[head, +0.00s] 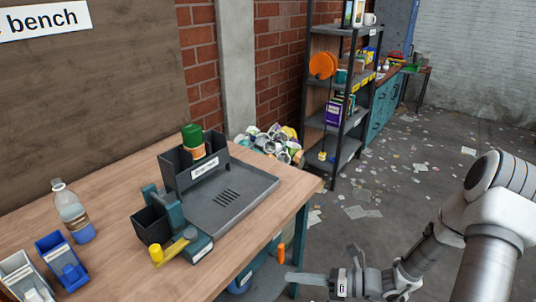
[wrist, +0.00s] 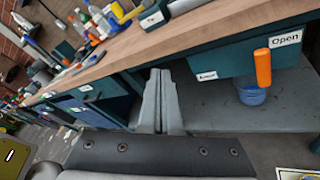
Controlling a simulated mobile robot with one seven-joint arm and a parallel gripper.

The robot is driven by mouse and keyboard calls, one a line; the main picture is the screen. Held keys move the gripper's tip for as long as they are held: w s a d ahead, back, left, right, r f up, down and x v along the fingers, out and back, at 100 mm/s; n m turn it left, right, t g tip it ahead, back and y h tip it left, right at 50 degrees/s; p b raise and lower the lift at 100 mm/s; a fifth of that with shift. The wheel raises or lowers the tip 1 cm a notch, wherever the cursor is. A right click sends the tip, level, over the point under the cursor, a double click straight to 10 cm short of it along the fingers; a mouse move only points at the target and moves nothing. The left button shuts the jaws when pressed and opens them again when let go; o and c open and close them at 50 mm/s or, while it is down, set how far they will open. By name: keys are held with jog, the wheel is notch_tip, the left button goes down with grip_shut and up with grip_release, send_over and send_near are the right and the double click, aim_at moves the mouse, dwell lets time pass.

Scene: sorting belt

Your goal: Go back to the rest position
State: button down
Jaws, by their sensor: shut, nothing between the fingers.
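My gripper (head: 290,276) is at the lower middle of the head view, beside the front right corner of the wooden bench (head: 105,178) and below its top. In the wrist view my gripper (wrist: 163,72) shows with its two grey fingers together and nothing between them. The bench front and its lower shelf (wrist: 225,118) lie beyond the fingers in that view. My arm reaches in from the right side of the head view.
A grey tray machine (head: 235,195) with a black bin holding green and orange items stands on the bench. A bottle (head: 70,212) and small bins stand at left. An orange handle (wrist: 263,68) juts out under the bench. Litter covers the floor; a shelf rack (head: 340,95) stands behind.

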jog(key=s+d+r+n+h, duration=0.2)
jog(key=s+r+n+h, duration=0.2)
jog(key=r+n, duration=0.5)
jog(key=s+d+r+n+t+h, duration=0.1)
jog(key=s+d+r+n+h, duration=0.1)
jog(key=s+r+n+h, duration=0.3)
jog(key=s+d+r+n+h, duration=0.2)
jog(key=s+r+n+h, duration=0.3)
jog(key=r+n, duration=0.8)
jog(key=shift+r+n+t+h, duration=0.15)
jog(key=shift+n+t+h, duration=0.25)
jog(key=shift+n+h, duration=0.3)
jog(key=shift+s, duration=0.1)
